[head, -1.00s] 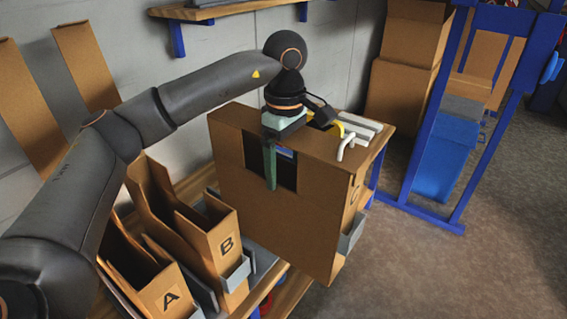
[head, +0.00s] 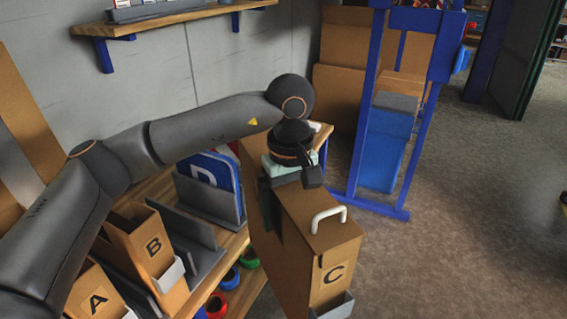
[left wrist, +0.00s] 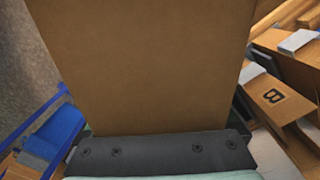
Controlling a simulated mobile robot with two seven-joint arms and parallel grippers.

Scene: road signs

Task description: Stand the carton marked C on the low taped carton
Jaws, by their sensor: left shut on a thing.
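The tall brown carton marked C (head: 333,277) has a white handle on top and a grey label holder low on its narrow end. My left gripper (head: 275,200) is shut on its upper part from above. The carton hangs roughly upright in front of the wooden bench; its lower end is cut off by the picture edge. In the left wrist view the carton (left wrist: 145,65) fills the middle, beyond the gripper's dark edge. I cannot pick out the low taped carton in either view. My right gripper is not in view.
Cartons B (head: 150,245) and A (head: 97,297) stand at lower left, near grey dividers and a blue sign (head: 212,172). A blue frame (head: 360,110) and stacked cartons (head: 338,95) stand behind. The floor (head: 470,220) on the right is clear.

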